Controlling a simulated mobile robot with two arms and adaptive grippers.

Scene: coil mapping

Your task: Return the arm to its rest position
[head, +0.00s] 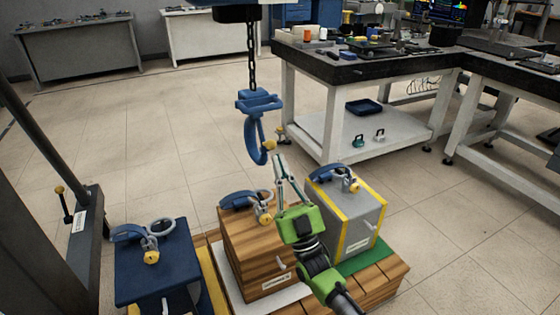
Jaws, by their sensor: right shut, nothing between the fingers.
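My right gripper (282,168), at the end of a green arm coming in from the bottom right, is shut and holds nothing. Its fingers point up, in front of the gap between the wooden box (250,250) and the grey box with yellow edges (350,220). Its tips are just below and right of the blue hook (255,138), which hangs on a chain (252,60). I cannot tell whether they touch it. My left gripper does not show.
A blue box (155,265) stands at the lower left, beside a dark post (90,240). Each box has a ring or shackle fitting on top. The boxes to the right stand on a wooden pallet (385,275). A black-topped workbench (340,68) is behind.

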